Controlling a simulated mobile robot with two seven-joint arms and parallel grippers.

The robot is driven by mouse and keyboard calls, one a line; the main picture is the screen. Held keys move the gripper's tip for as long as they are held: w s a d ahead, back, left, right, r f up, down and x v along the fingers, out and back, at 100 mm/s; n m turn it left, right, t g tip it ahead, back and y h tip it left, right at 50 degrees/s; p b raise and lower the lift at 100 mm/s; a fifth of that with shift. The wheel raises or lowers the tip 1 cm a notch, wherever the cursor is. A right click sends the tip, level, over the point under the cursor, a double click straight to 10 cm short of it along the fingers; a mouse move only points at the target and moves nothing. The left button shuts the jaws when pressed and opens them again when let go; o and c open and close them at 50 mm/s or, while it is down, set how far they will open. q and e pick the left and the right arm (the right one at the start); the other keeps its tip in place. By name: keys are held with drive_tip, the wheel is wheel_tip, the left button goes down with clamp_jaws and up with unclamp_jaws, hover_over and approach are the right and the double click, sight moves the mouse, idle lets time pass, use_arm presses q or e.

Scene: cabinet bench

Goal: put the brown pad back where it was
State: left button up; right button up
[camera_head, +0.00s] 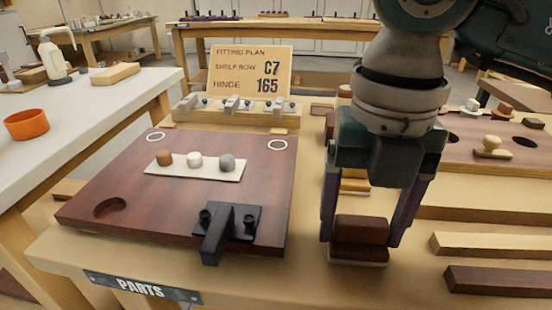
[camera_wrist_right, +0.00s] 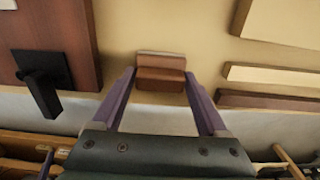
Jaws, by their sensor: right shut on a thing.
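My right gripper (camera_head: 362,235) points down at the bench front, its two purple fingers on either side of a brown block (camera_head: 360,229). The block has a second dark brown layer and a pale bottom edge, close to the bench top; I cannot tell if it touches. It also shows between the fingers in the right wrist view (camera_wrist_right: 160,75). A small brown pad (camera_head: 164,157) sits at the left end of a pale strip (camera_head: 215,174) on the dark wood panel (camera_head: 130,185), beside a white pad (camera_head: 195,160) and a grey pad (camera_head: 227,162). My left gripper is out of view.
A black hinge (camera_head: 218,232) lies on the panel's front. A sign (camera_head: 248,70) stands behind it, above several hinge pieces. Wooden bars (camera_head: 490,244) lie to the right. An orange cup (camera_head: 26,124) is on the white table at left. Bare bench surrounds the block.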

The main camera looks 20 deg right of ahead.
sight(363, 221)
drive_tip(key=o, duration=1.1)
drive_tip(key=shift+f, duration=0.1)
drive_tip(key=shift+r, duration=0.3)
wheel_tip(363, 221, up, 12)
drive_tip(key=p, duration=0.2)
drive_tip(key=shift+f+p, duration=0.1)
drive_tip(key=shift+p, duration=0.3)
